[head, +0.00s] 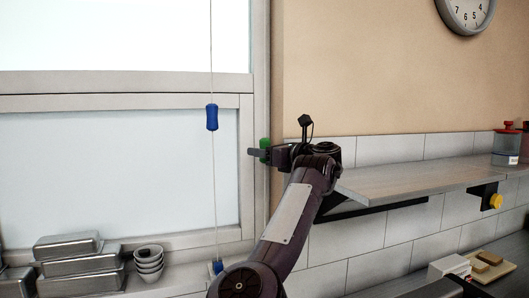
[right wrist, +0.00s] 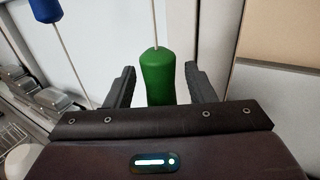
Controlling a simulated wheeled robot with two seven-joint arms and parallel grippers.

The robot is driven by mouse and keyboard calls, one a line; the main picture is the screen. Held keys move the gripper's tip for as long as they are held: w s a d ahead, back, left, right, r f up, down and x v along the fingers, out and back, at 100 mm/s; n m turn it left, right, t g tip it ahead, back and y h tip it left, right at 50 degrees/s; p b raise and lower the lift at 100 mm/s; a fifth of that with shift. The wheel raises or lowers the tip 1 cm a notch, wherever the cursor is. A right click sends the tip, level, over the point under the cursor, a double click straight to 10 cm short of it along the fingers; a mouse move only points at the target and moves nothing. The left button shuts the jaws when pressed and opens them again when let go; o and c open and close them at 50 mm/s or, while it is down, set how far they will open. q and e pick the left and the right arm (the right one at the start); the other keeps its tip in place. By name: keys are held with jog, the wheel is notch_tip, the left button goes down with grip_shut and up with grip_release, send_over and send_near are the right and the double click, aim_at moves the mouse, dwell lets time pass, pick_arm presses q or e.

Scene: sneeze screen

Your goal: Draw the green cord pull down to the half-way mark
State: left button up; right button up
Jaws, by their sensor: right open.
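The green cord pull (head: 265,144) hangs at the right edge of the window frame in the head view, partly hidden by my right gripper (head: 257,153). In the right wrist view the green pull (right wrist: 158,76) hangs upright on a pale cord, between the two open dark fingers of my right gripper (right wrist: 160,88). A gap shows on each side of the pull, and no finger touches it there. I cannot make out a half-way mark. My left gripper is not in these views.
A blue pull (head: 212,117) hangs on another cord to the left, with a blue piece (head: 217,267) at the sill. Metal pans (head: 80,262) and stacked bowls (head: 149,260) stand at lower left. A wall shelf (head: 400,182) juts out to the right of my arm.

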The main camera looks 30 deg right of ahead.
jog(key=shift+s+d+f, duration=0.1)
jog(key=shift+s, duration=0.15)
jog(key=b+v, duration=0.3)
jog(key=v, duration=0.4)
jog(key=shift+s+b, duration=0.15)
jog(key=shift+b, duration=0.2)
